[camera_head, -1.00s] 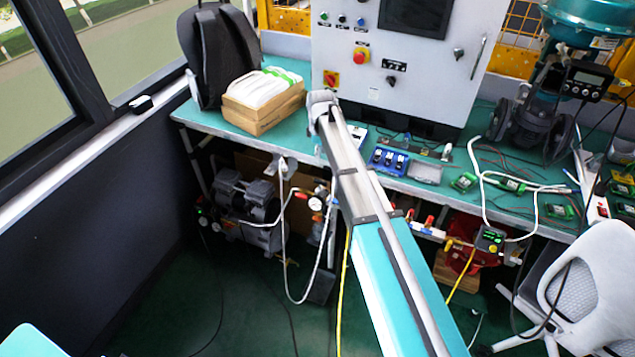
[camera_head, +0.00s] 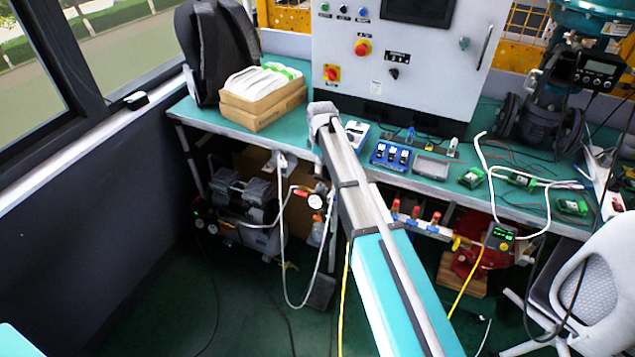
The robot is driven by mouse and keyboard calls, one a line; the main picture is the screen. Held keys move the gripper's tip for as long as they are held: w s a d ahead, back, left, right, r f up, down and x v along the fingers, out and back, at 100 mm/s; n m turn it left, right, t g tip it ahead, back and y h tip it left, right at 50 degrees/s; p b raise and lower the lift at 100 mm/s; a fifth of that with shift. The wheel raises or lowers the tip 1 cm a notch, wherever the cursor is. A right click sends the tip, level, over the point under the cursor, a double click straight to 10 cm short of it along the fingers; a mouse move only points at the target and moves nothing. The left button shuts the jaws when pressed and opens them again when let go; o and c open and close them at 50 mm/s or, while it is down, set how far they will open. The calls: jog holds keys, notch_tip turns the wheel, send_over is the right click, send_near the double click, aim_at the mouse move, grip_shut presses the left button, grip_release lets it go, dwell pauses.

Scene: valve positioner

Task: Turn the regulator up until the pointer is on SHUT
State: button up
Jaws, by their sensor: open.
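A round white gauge (camera_head: 315,201) hangs below the bench's front edge, left of my arm, with red and pale fittings beside it. It looks like the regulator's gauge; its needle and the regulator knob are too small to read. The valve (camera_head: 545,105), with a teal actuator on top, stands on the bench at the right. A dark positioner box (camera_head: 597,70) with a small display is mounted on it. No pointer or SHUT mark can be made out. My arm crosses the middle of the picture, and my gripper does not show.
The teal bench (camera_head: 210,117) carries a cardboard box (camera_head: 262,105), a black backpack (camera_head: 218,50), a control cabinet (camera_head: 385,75) and small circuit boards. A compressor (camera_head: 240,205) stands beneath. White hoses and a yellow cable hang below. A grey chair (camera_head: 590,290) blocks the lower right.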

aim_at(321, 177)
jog(key=shift+f+b, duration=2.8)
jog(key=shift+f, duration=0.25)
grip_shut()
jog(key=shift+w+a, duration=0.1)
jog(key=shift+a, duration=0.25)
jog(key=shift+d, duration=0.35)
